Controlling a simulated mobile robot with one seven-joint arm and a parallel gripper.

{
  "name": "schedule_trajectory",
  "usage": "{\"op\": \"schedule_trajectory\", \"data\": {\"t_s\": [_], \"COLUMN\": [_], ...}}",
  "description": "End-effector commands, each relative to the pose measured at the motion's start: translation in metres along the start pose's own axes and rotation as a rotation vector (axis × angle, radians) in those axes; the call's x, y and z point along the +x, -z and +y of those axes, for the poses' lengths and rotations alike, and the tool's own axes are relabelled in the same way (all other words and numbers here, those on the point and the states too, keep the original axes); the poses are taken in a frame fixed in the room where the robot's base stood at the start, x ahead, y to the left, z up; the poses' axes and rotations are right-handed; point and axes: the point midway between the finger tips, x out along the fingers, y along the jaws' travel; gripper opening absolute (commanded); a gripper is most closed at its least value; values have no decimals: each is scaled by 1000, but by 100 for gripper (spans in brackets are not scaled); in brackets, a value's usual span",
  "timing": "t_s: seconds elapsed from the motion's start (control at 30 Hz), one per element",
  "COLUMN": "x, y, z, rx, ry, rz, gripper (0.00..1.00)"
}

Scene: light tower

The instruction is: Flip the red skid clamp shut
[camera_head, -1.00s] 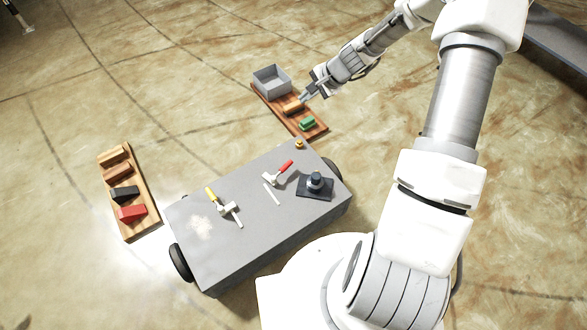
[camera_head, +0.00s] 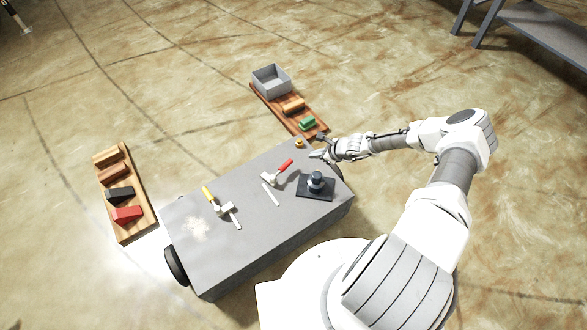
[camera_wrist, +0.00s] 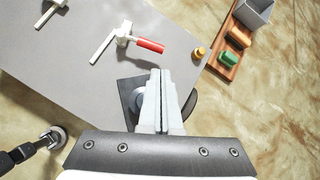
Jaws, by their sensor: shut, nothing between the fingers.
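The red-handled clamp (camera_head: 276,173) is mounted on top of the grey skid (camera_head: 232,250), with its red handle pointing up and right in the head view. In the wrist view the red handle (camera_wrist: 150,45) lies ahead of the fingers, with the white clamp body to its left. A yellow-handled clamp (camera_head: 222,207) sits farther left on the skid.
A dark block with a round knob (camera_head: 315,184) stands on the skid near my gripper. A small orange knob (camera_head: 299,143) is at the skid's far edge. Wooden boards with blocks lie left (camera_head: 145,220) and behind (camera_head: 290,119), the latter holding a grey bin (camera_head: 271,82).

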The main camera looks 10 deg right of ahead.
Motion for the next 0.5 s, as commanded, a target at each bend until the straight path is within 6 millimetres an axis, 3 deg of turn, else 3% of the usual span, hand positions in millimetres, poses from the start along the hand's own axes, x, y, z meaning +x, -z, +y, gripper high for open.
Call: {"op": "schedule_trajectory", "data": {"t_s": [0.03,0.2,0.5], "x": [11,31,40], "y": [12,36,47], "z": [7,22,30], "rx": [58,194,265], "ry": [1,5,6], "rz": [-1,8,14], "gripper": [0,0,0]}}
